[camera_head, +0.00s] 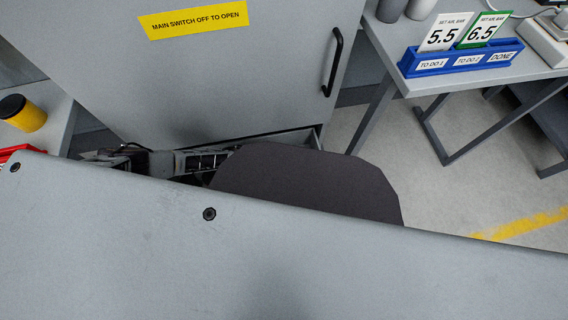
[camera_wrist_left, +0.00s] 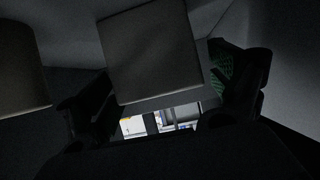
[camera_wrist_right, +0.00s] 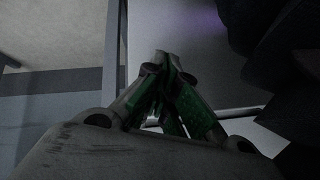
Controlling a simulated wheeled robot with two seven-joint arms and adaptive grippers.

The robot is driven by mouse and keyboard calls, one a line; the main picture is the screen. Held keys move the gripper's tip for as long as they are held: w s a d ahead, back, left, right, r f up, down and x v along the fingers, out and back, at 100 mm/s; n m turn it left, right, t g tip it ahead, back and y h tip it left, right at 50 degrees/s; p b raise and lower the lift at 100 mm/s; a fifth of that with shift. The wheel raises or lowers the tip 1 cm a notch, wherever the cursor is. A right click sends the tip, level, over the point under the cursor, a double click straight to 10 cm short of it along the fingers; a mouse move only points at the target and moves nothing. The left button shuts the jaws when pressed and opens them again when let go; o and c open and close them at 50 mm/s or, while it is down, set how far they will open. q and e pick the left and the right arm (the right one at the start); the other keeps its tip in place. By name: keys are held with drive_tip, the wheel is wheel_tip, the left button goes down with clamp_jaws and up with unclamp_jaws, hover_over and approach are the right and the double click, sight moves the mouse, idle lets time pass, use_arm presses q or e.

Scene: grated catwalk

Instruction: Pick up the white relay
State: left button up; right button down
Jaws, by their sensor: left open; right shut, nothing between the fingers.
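In the left wrist view a pale box-shaped block (camera_wrist_left: 150,50), which may be the white relay, shows in dim light. My left gripper (camera_wrist_left: 158,75) is open, with one finger on each side of the block's lower part. The fingers look apart from it, but the dark hides whether either touches. No white relay can be made out in the head view, where a large grey panel covers the foreground. My right gripper (camera_wrist_right: 164,62) is shut and empty, its green-padded fingers together, beside a grey surface.
A second pale block (camera_wrist_left: 20,70) stands left of the first. A grey cabinet (camera_head: 230,85) with a yellow label (camera_head: 193,19) and black handle (camera_head: 333,62) stands behind the grey panel (camera_head: 280,260). A table at right holds a blue card rack (camera_head: 460,59).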

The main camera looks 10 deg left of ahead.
drive_tip(key=shift+w, duration=0.1)
use_arm(q)
drive_tip(key=shift+c, duration=0.9)
drive_tip(key=c, duration=1.1)
drive_tip(key=shift+o, duration=0.2)
drive_tip(key=shift+r, duration=0.15)
use_arm(e)
drive_tip(key=shift+s, duration=0.2)
